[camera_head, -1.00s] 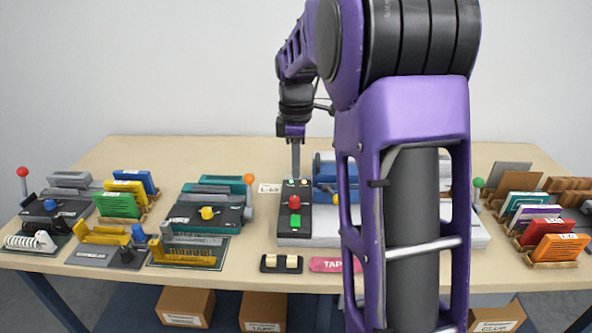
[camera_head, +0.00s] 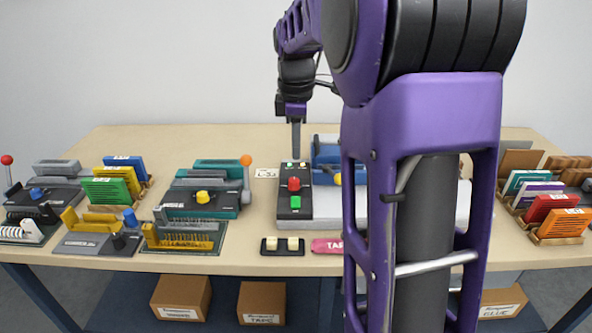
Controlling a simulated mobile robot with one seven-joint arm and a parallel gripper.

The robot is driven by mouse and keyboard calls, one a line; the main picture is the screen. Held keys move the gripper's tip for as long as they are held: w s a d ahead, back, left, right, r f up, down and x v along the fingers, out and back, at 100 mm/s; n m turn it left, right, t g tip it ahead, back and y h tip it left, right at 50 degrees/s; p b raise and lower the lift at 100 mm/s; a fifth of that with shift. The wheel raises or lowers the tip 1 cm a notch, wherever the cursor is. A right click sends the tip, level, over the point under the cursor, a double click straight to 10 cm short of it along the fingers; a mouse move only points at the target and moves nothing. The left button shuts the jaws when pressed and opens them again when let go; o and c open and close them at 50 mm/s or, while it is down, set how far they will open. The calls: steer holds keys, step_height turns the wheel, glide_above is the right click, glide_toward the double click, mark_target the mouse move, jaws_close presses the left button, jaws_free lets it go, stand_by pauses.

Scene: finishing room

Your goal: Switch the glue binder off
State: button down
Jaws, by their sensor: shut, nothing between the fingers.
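The glue binder appears to be the white and blue machine (camera_head: 325,173) in the middle of the table, largely hidden behind my arm; I cannot read a name on it. Its dark control panel (camera_head: 294,209) stands at its left side. The panel bears a red button (camera_head: 294,184), a green button (camera_head: 295,202) nearer the front, and small lamps at its far end. My gripper (camera_head: 296,157) is shut and empty, pointing down at the far end of the panel, just behind the red button. I cannot tell whether its tips touch the panel.
Left stand a teal machine (camera_head: 205,190) with an orange-knobbed lever, comb-like devices and coloured booklets in racks (camera_head: 112,188). A two-switch block (camera_head: 282,246) and pink tape piece (camera_head: 327,246) lie in front. More booklets (camera_head: 550,213) stand right. Boxes sit below. The back left tabletop is clear.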

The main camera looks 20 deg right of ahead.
mark_target(296, 199)
steer(key=f+b, duration=0.1)
steer(key=f, duration=0.3)
steer(key=w+f, duration=0.1)
steer(key=f, duration=0.3)
steer(key=f+b, duration=0.1)
steer(key=f, duration=0.4)
steer(key=shift+w+d+b, duration=0.25)
steer(key=shift+d+b, duration=0.05)
